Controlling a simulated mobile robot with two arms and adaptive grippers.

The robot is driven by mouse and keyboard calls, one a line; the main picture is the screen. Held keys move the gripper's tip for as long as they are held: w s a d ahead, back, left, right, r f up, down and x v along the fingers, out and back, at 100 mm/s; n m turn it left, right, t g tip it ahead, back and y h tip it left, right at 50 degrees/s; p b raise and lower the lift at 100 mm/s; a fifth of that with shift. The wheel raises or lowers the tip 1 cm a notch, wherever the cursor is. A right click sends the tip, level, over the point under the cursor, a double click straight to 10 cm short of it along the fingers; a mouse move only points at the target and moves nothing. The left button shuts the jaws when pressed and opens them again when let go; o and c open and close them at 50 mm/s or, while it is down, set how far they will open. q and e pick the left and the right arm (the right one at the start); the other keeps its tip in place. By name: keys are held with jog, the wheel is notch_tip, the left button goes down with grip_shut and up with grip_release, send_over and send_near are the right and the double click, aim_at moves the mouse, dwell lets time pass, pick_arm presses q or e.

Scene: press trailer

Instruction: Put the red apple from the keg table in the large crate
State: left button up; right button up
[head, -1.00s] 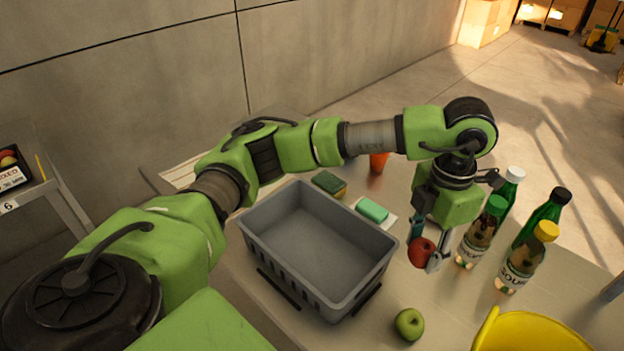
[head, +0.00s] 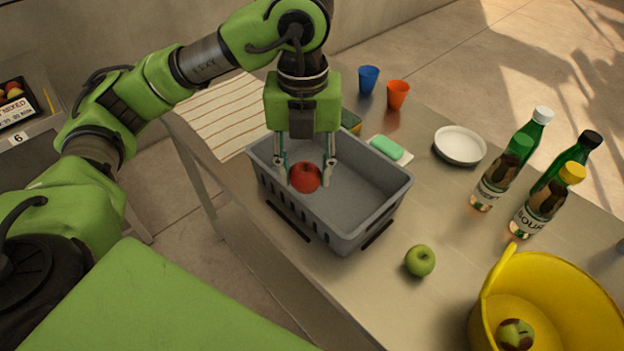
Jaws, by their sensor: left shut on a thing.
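My left gripper (head: 305,178) is shut on the red apple (head: 305,177), with one finger on either side of it. The gripper points down over the left part of the large grey crate (head: 387,217), with the apple inside the crate's outline in the head view. I cannot tell how far the apple is from the crate floor. The rest of the crate looks empty. My right gripper is not in view.
A green apple (head: 419,261) lies right of the crate. A yellow bucket (head: 490,292) holds another apple. Several bottles (head: 503,172), a white plate (head: 460,145), a soap (head: 386,147), a blue cup (head: 368,80) and an orange cup (head: 397,95) stand behind and to the right.

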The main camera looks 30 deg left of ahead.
pick_arm(q)
jog(key=w+a+f, duration=0.1)
jog(key=w+f, duration=0.1)
jog(key=w, duration=0.1)
jog(key=w+a+f+p, duration=0.1)
jog(key=w+a+f, duration=0.1)
jog(key=w+f, duration=0.1)
jog(key=w+a+f+p, duration=0.1)
jog(key=w+f, duration=0.1)
jog(key=w, duration=0.2)
jog(key=shift+w+a+f, duration=0.25)
jog(key=shift+a+f, duration=0.1)
jog(key=shift+a, duration=0.05)
jog(key=shift+w+a+f, duration=0.15)
jog(key=shift+w+f, duration=0.25)
jog(key=shift+f, duration=0.15)
jog(key=f+p, duration=0.2)
jog(key=f, duration=0.1)
jog(key=shift+w+a, duration=0.1)
jog(key=shift+w, duration=0.1)
jog(key=shift+f, duration=0.35)
